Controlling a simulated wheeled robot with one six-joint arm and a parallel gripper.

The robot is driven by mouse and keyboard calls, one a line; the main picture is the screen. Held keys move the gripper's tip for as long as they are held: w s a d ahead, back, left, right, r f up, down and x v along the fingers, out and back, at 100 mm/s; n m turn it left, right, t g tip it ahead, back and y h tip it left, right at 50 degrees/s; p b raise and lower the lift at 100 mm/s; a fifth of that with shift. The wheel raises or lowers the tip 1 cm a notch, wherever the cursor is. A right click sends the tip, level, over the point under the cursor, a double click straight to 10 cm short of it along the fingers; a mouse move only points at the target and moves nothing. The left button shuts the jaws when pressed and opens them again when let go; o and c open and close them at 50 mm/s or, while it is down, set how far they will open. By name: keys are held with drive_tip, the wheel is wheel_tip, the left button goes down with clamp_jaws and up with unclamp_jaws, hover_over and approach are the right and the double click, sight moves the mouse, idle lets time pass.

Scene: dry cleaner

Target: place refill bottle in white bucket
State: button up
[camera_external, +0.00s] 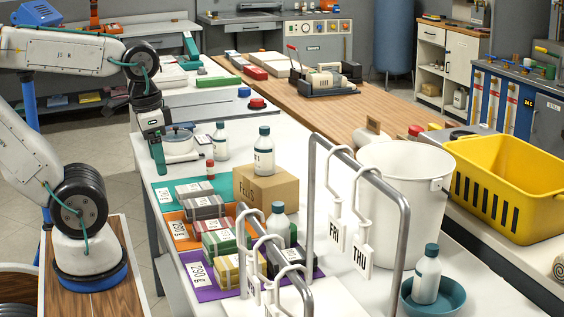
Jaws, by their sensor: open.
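Several white bottles with dark teal caps could be the refill bottle; I cannot tell which one is meant. One bottle (264,160) stands upright on a cardboard box. Another bottle (220,146) stands behind it to the left, and a third bottle (278,230) stands among folded bundles, partly behind the rail. A further bottle (427,280) sits in a teal bowl (452,300) at the front right. The large white bucket (405,165) stands right of centre, partly behind the metal rail; its inside bottom is hidden. My gripper (158,168) is open, points down at the table's left side, and appears empty.
The metal rail (402,235) with hanging day tags rises in front of the bucket. A cardboard box (266,189), folded bundles (204,206) and a small red-capped bottle (210,170) crowd the left. A yellow basket (508,195) stands right of the bucket.

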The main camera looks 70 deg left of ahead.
drive_tip(key=shift+f, duration=0.1)
drive_tip(key=n+g, duration=0.2)
drive_tip(key=n, duration=0.2)
hover_over(278, 213)
drive_tip(key=a, duration=0.2)
drive_tip(key=f, duration=1.1)
drive_tip(key=shift+w+d+f, duration=0.1)
drive_tip(key=shift+d+f, duration=0.1)
drive_tip(key=shift+f, duration=0.2)
drive_tip(key=shift+w+t, duration=0.2)
drive_tip(key=shift+t, duration=0.2)
drive_tip(key=shift+n, duration=0.3)
drive_tip(key=f, duration=0.7)
drive_tip(key=shift+d+f, duration=0.2)
drive_tip(key=shift+f, duration=0.1)
drive_tip(key=c, duration=1.3)
drive_tip(key=shift+r, duration=0.1)
drive_tip(key=shift+c, duration=0.2)
